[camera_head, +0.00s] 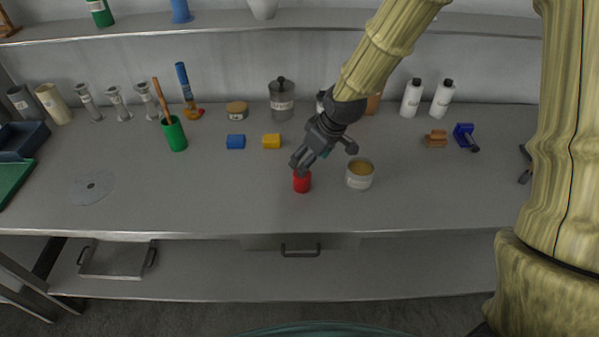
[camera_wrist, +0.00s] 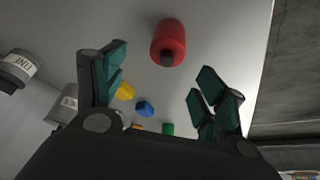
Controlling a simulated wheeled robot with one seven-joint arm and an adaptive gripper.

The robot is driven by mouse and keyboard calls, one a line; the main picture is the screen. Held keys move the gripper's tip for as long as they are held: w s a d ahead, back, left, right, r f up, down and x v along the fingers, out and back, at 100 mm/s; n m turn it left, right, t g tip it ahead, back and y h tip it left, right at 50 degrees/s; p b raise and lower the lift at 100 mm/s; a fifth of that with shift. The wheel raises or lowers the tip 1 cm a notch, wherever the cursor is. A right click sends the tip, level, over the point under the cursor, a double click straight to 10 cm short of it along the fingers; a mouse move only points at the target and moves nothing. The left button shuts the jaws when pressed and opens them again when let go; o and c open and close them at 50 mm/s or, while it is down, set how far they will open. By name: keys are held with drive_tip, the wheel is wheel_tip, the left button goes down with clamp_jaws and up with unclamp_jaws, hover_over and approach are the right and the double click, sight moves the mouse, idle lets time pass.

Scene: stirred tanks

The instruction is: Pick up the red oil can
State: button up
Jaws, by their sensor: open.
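The red oil can (camera_head: 302,183) stands on the grey bench near its front edge, a little right of centre. In the wrist view the red can (camera_wrist: 168,41) shows at the upper middle, beyond the fingertips, with its dark top facing the camera. My gripper (camera_head: 298,166) is just above the can in the head view and partly hides its top. In the wrist view my gripper (camera_wrist: 160,82) has its two teal-padded fingers spread wide with nothing between them.
An open tin with tan contents (camera_head: 360,174) stands close to the can's right. A yellow block (camera_head: 271,141) and a blue block (camera_head: 236,142) lie behind to the left. A lidded grey canister (camera_head: 282,100) stands at the back. The bench left of the can is clear.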

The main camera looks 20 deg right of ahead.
sight(298, 176)
drive_tip(key=shift+s+a+f, duration=0.15)
drive_tip(key=shift+a+f, duration=0.1)
drive_tip(key=shift+f, duration=0.2)
drive_tip(key=p+x, duration=0.1)
drive_tip(key=x, duration=0.2)
drive_tip(key=shift+w+a+r, duration=0.1)
drive_tip(key=shift+w, duration=0.1)
drive_tip(key=shift+f, duration=0.3)
drive_tip(key=shift+f, duration=0.15)
drive_tip(key=shift+p+x, duration=0.85)
drive_tip(key=shift+x, duration=0.45)
drive_tip(key=shift+p+x, duration=0.4)
drive_tip(key=shift+x, duration=0.9)
drive_tip(key=shift+s, duration=0.2)
drive_tip(key=shift+c, duration=0.5)
